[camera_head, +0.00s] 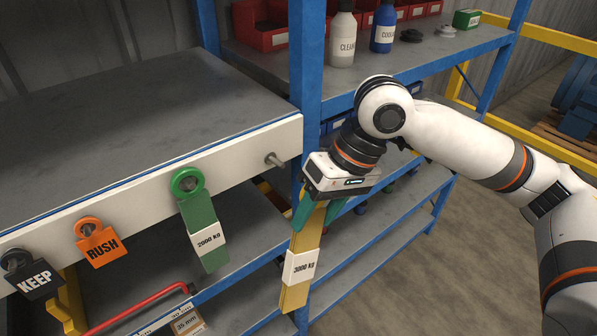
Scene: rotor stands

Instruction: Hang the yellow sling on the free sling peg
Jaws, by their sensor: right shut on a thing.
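The yellow sling (308,240) hangs down from my right gripper (319,207), with a white "3000 kg" label near its lower end. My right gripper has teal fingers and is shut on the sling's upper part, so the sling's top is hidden. A bare sling peg (275,160) sticks out of the white rail at its right end. The gripper and the sling are to the right of this peg and lower in the picture, apart from it. The green sling (199,225), labelled "2000 kg", hangs on the peg to the left. My left gripper is out of view.
An orange "RUSH" tag (98,243) and a black "KEEP" tag (32,276) hang further left on the white rail (140,203). A blue post (306,70) stands just behind the bare peg. Shelves with bottles (343,38) and red bins are behind. The grey top is clear.

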